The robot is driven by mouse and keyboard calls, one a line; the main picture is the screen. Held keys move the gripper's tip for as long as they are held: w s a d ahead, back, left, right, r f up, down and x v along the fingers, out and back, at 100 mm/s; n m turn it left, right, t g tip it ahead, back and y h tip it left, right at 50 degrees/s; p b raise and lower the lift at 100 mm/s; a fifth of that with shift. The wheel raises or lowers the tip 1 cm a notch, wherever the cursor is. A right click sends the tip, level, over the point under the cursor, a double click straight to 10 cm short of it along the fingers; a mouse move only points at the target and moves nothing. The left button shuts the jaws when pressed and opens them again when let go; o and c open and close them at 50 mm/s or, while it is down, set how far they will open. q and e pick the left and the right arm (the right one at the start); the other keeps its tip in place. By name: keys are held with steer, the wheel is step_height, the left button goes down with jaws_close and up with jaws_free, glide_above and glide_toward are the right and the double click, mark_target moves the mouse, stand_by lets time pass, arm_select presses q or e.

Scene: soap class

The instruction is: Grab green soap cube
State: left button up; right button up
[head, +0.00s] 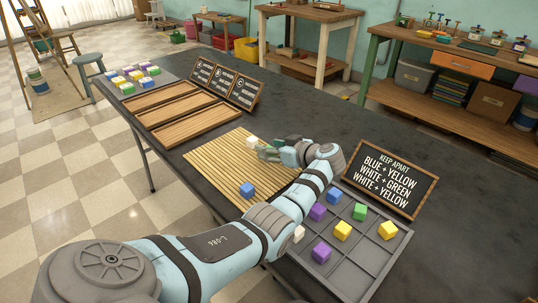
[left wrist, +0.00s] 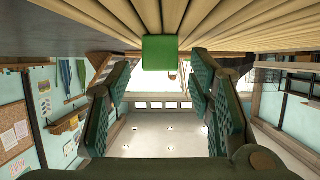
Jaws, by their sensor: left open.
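My left gripper (head: 266,151) is open, low over the bamboo mat (head: 215,165) on the dark table, fingers pointing left. In the left wrist view, its two green-padded fingers (left wrist: 160,100) are spread apart. A green cube (left wrist: 160,53) shows between and beyond them, against the mat slats; I cannot tell whether they touch it. In the head view this cube is not clear, perhaps hidden by the gripper. A white cube (head: 252,141) stands just past the fingertips. Another green cube (head: 360,212) sits in the grey divided tray (head: 345,262).
A blue cube (head: 247,190) lies on the mat's near part. The tray holds several purple, blue, yellow and white cubes. A "keep apart" sign (head: 391,180) stands behind it. Wooden trays (head: 175,112), small boards (head: 225,82) and more cubes (head: 134,76) are at the far left.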

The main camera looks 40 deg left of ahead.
arm_select(q)
steer(key=shift+w+a+f, duration=0.1)
steer(key=shift+a+f, duration=0.2)
steer(key=shift+a, duration=0.35)
steer(key=shift+d, duration=0.1)
steer(key=c, duration=1)
steer(key=shift+r, duration=0.1)
steer(key=shift+c, duration=0.2)
